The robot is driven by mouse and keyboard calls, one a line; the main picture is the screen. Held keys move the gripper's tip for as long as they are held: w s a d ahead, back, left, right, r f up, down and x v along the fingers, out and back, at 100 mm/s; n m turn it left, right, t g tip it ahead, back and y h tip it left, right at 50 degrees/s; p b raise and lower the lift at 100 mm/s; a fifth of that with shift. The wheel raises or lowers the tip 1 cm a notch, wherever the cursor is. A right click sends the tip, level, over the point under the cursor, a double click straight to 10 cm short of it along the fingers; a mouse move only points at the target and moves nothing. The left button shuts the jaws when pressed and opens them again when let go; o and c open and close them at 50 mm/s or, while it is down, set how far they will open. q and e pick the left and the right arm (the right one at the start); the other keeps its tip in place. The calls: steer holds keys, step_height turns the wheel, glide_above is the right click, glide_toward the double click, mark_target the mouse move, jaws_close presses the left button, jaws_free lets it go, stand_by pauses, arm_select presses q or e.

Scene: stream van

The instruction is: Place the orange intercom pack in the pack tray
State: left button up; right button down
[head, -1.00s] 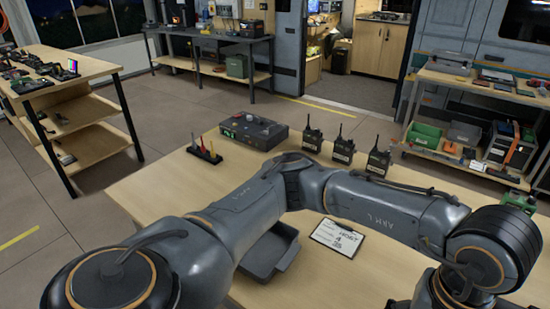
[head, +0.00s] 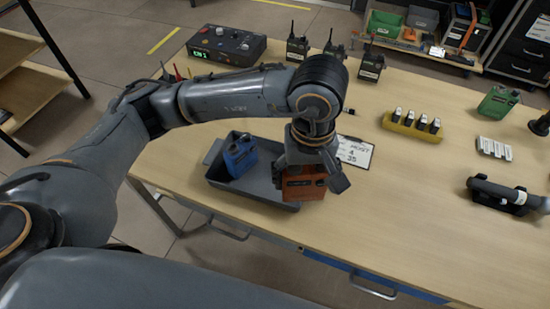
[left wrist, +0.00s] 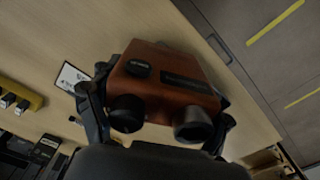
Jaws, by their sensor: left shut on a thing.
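The orange intercom pack (head: 305,185) is held by my left gripper (head: 309,180) at the right end of the dark grey pack tray (head: 225,184). It overlaps the tray's right end in the head view; its exact height above the tray cannot be told. In the left wrist view the orange pack (left wrist: 165,85) fills the middle, between the two fingers, with two dark knobs facing the camera. A blue pack (head: 240,155) stands inside the left part of the tray. My right gripper is not in view.
A clipboard card (head: 354,151) lies just right of the pack. A yellow battery holder (head: 412,126), a green pack (head: 498,102) and a dark handheld device (head: 497,193) are on the table's right. Radios (head: 297,47) and a control box (head: 226,45) stand at the back.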

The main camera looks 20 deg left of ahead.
arm_select(q)
steer(key=w+a+f+p, duration=0.1)
steer(key=w+a+f, duration=0.3)
steer(key=w, duration=0.1)
steer(key=w+a+f+p, duration=0.1)
steer(key=w+a+f, duration=0.1)
steer(key=f, duration=0.1)
steer(key=shift+w+a+p, duration=0.15)
steer(key=shift+w+p, duration=0.15)
steer(key=shift+w, duration=0.05)
steer(key=shift+w+a+f, duration=0.2)
steer(key=shift+w+f, duration=0.15)
steer(key=shift+f, duration=0.1)
steer(key=f+p, duration=0.2)
steer(key=f, duration=0.1)
steer(key=shift+w+a, duration=0.15)
steer(key=shift+a, duration=0.05)
steer(key=shift+f, duration=0.35)
